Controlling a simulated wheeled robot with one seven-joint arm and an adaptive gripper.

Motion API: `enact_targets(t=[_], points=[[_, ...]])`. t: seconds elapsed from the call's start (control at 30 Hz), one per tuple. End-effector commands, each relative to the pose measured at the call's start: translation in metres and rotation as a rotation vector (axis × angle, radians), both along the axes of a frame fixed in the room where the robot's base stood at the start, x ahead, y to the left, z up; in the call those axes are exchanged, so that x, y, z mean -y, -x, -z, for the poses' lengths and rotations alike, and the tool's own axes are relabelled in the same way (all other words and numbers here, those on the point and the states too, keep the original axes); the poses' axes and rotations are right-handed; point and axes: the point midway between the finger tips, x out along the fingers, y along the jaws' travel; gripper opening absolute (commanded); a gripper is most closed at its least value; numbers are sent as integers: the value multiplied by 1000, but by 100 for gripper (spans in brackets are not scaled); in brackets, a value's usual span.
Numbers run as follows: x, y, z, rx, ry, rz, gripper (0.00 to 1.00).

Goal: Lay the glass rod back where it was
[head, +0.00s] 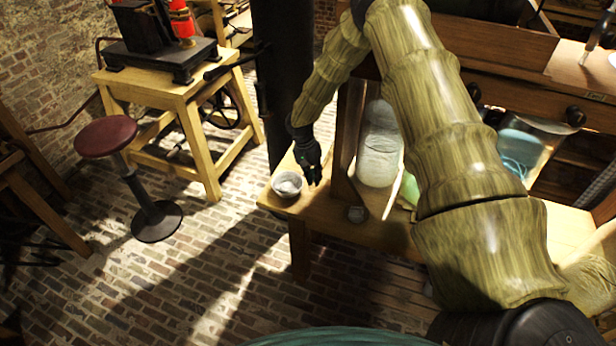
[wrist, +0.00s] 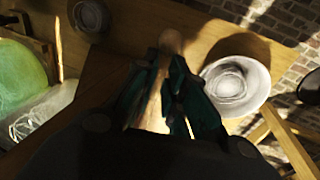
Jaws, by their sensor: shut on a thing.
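My gripper (head: 312,178) is low over the left end of the wooden bench, just right of a white bowl (head: 287,184). In the wrist view my gripper (wrist: 168,75) has its dark fingers close together on a pale, round-ended piece that looks like the glass rod (wrist: 171,43). Its tip shows just beyond the fingertips. I cannot tell whether it touches the bench. In the head view the rod cannot be made out. The bowl (wrist: 235,87) stands right of the fingers in the wrist view, apart from them.
A large glass jar (head: 379,150) stands behind a wooden post (head: 346,145) right of my gripper. A red-topped stool (head: 106,136) and a wooden stand (head: 185,95) are at left.

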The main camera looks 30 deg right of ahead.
Motion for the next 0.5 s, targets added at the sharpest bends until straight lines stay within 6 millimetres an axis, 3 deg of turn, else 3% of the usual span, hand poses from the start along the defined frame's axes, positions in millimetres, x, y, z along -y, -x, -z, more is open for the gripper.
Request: enact_targets(t=[0.27, 0.5], points=[[2, 1, 10, 1, 1, -2, 0], [2, 1, 30, 0, 0, -2, 0]])
